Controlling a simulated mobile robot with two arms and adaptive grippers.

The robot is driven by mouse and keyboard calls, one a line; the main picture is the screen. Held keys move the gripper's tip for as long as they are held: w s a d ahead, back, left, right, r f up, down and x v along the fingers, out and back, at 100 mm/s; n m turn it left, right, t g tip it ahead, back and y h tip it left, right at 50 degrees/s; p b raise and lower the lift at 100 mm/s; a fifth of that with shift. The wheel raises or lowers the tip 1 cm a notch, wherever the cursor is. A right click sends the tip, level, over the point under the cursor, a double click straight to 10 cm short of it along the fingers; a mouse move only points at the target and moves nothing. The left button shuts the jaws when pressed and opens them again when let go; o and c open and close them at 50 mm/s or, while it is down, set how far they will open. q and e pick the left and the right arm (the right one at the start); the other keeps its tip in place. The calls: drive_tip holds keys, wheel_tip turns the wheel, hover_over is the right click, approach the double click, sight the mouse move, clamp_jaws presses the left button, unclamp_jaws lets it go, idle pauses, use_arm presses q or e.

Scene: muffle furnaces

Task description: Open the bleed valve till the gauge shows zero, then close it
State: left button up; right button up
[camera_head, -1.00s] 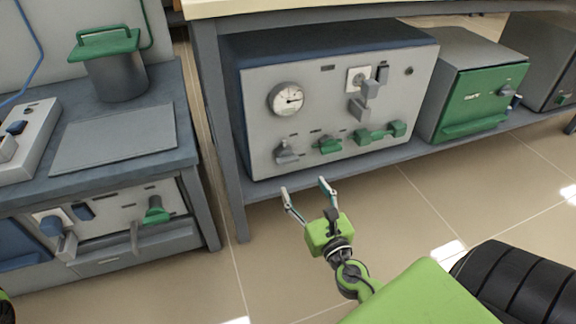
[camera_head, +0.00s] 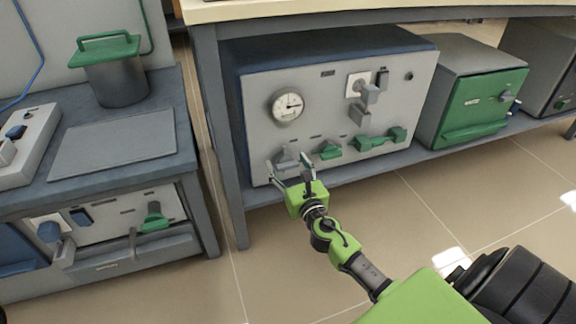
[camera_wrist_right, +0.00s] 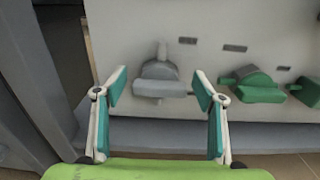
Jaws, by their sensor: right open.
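The grey furnace panel (camera_head: 330,100) on the low shelf carries a round white gauge (camera_head: 288,106) with a dark needle pointing right; its numbers are too small to read. A row of valves runs along the panel's lower edge: a grey one (camera_head: 286,160), a green one (camera_head: 330,150) and a green double one (camera_head: 381,140). Which one is the bleed valve I cannot tell. My right gripper (camera_head: 288,168) is open and empty in front of the grey valve. In the right wrist view the grey valve (camera_wrist_right: 161,82) lies ahead between the fingers, untouched. My left gripper is not in view.
The table leg (camera_head: 232,150) stands close left of the panel. A green-fronted furnace (camera_head: 484,104) stands to the right. A bench (camera_head: 190,140) with a pot (camera_head: 112,75) is at left. The floor (camera_head: 420,210) in front is clear.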

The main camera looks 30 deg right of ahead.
drive_tip(key=c, duration=1.1)
